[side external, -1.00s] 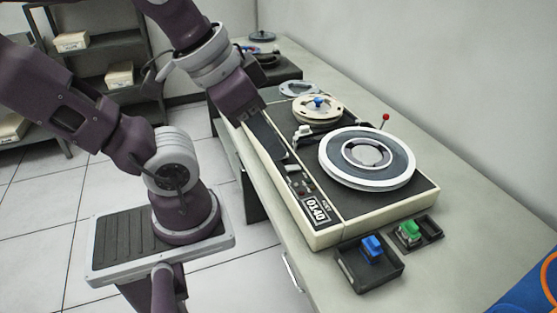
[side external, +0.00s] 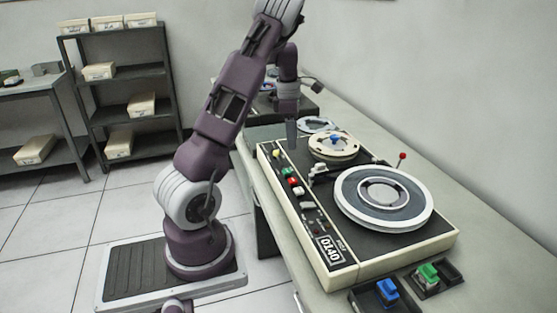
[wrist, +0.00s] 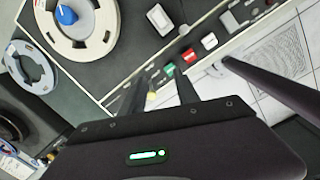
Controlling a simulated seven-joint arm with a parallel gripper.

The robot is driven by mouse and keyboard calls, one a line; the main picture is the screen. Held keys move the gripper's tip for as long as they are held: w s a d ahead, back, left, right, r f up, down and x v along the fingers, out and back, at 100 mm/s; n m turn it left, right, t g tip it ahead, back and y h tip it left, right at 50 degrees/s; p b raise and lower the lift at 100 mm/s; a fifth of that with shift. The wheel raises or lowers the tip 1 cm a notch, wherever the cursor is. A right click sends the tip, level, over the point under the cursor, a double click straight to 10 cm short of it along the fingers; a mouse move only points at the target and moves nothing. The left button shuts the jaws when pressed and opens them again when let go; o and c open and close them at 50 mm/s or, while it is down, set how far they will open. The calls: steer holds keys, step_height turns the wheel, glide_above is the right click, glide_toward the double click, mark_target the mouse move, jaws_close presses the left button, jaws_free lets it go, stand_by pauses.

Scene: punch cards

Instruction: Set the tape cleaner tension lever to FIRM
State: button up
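The tape cleaner (side external: 345,262) is a cream-sided machine with a dark top, lying on the bench. A thin lever with a red ball (side external: 402,157) stands up behind its large white-rimmed reel (side external: 425,222); no FIRM marking is legible. My gripper (side external: 292,143) points down over the machine's far left end, well away from that lever. In the wrist view, its two dark fingers (wrist: 160,95) are apart, with a yellow knob (wrist: 151,97) visible between them; contact is not clear. The wrist view also shows a green button (wrist: 169,70), a red button (wrist: 188,55) and a white button (wrist: 209,41).
A smaller cream reel with a blue hub (side external: 335,145) sits near my gripper. A blue switch (side external: 387,290) and a green switch (side external: 428,273) in dark trays stand at the machine's near end. The bench right of the machine is clear.

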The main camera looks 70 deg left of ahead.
mark_target(278, 158)
steer(key=s+a+f+n, duration=0.1)
steer(key=a+f+n, duration=0.1)
steer(key=a, duration=0.1)
steer(key=s+a+f+g, duration=0.1)
steer(key=a, duration=0.1)
steer(key=shift+s+f+n+y, duration=0.3)
steer(key=shift+f+n, duration=0.05)
steer(key=shift+n, duration=0.05)
steer(key=f, duration=0.7)
steer(key=shift+a, duration=0.35)
jaws_close()
